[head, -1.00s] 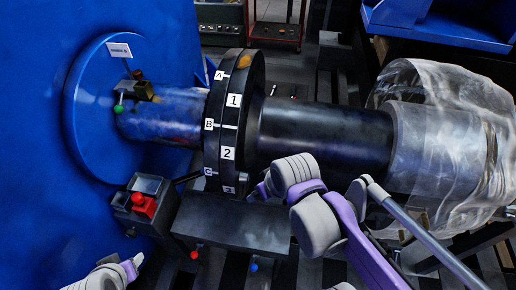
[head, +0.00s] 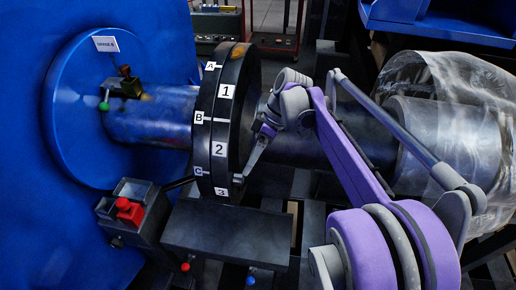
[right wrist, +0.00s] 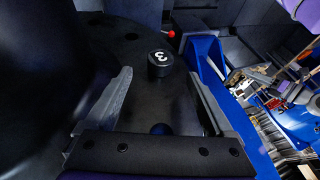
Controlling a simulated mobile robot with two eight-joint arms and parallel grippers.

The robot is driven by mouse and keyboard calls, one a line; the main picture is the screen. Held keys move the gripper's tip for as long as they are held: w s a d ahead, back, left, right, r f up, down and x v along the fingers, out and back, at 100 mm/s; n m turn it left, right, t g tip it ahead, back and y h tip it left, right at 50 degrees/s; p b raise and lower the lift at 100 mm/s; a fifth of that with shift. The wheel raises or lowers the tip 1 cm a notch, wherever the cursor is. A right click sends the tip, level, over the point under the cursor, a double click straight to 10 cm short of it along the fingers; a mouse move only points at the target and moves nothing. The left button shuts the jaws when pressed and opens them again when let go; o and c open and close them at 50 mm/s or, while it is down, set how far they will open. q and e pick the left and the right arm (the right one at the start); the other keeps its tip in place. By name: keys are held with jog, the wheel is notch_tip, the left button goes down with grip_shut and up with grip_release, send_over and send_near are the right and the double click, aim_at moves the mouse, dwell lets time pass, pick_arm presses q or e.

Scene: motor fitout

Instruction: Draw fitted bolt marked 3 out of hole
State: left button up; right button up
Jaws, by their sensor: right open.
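The bolt marked 3 (right wrist: 160,62) shows in the right wrist view as a short dark cylinder with a white 3 on its head, standing out of the flange face (right wrist: 115,38). My right gripper (right wrist: 160,74) is open, with one finger on each side of the bolt head and gaps between. In the head view my right gripper (head: 244,176) is at the right face of the black flange (head: 236,100), low down near the label 3 (head: 222,194). The bolt itself is hidden there. My left gripper is not in view.
A dark shaft (head: 330,135) runs right from the flange into a clear plastic wrap (head: 450,75). A dark step (head: 225,232) lies below the flange. A blue tray and tools (right wrist: 270,100) show right in the wrist view.

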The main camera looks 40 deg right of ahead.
jog(key=x, duration=0.6)
jog(key=shift+a, duration=0.1)
grip_shut()
dwell(0.3)
jog(key=shift+r, duration=0.1)
